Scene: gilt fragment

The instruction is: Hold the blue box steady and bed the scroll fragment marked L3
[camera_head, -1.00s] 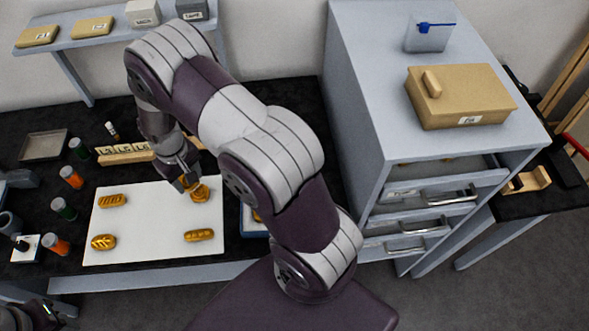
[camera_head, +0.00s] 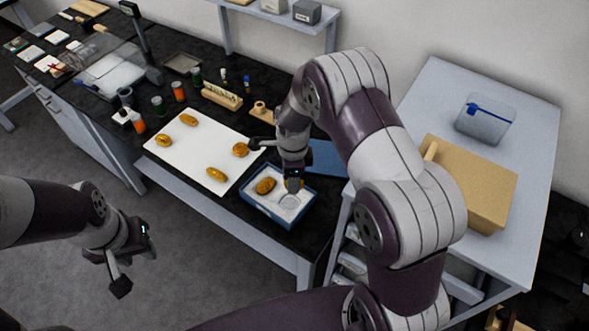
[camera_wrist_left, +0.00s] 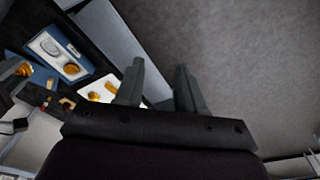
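The blue box (camera_head: 250,203) stands at the table's front edge, right of the white mat. Several gold fragments lie on the mat, one (camera_head: 240,149) close to my right gripper. No L3 mark is readable.
The white mat (camera_head: 196,148) is left of the box, with a wooden rack (camera_head: 222,97) and small bottles behind it. A blue panel (camera_head: 328,160) lies behind the box. A grey cabinet (camera_head: 535,150) with a tan box (camera_head: 468,185) stands at right.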

